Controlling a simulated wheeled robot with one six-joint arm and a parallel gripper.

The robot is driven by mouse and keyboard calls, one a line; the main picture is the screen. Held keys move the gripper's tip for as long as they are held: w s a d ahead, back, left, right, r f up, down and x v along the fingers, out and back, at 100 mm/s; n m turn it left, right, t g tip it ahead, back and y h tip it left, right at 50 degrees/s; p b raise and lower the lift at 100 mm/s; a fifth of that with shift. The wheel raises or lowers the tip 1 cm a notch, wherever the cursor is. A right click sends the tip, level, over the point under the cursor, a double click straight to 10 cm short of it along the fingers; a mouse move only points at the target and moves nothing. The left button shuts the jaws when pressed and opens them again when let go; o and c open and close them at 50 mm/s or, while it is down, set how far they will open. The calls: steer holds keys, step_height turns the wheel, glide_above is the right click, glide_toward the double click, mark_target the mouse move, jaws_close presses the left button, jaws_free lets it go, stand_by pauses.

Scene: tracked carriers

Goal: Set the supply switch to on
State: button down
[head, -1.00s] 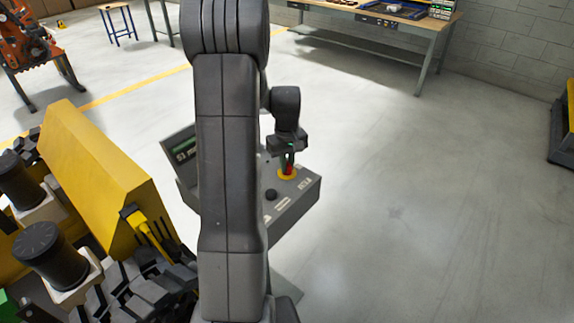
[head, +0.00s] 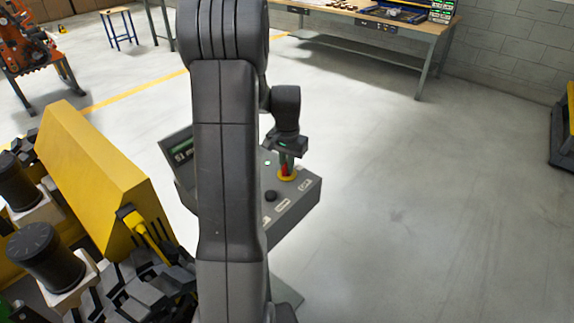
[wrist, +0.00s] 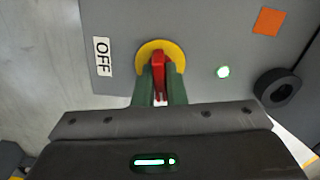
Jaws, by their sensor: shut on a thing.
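The supply switch is a red handle (wrist: 158,68) on a round yellow base (wrist: 147,49), on the sloped top of a grey control box (head: 310,194). An OFF label (wrist: 102,57) lies left of it in the wrist view; no ON label is readable. My gripper (wrist: 160,92) has its green fingers on both sides of the red handle, shut on it. The gripper also shows over the switch in the head view (head: 287,164). A small lamp (wrist: 222,72) right of the switch glows green-white. The fingers hide part of the handle.
A black knob (wrist: 278,87) and an orange square (wrist: 268,21) are on the same panel. A yellow machine part (head: 95,175) and dark track links stand close on the left. A workbench (head: 385,20) is at the back. Floor to the right is clear.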

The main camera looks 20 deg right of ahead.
steer(key=shift+r+m, duration=0.1)
steer(key=shift+m, duration=0.9)
steer(key=shift+w, duration=0.1)
steer(key=c, duration=1.5)
jaws_free()
step_height(320, 180, up, 14)
steer(key=shift+f+b, duration=0.15)
steer(key=shift+b, duration=0.25)
step_height(320, 180, down, 14)
steer(key=shift+r+p, duration=0.1)
steer(key=shift+p, duration=0.2)
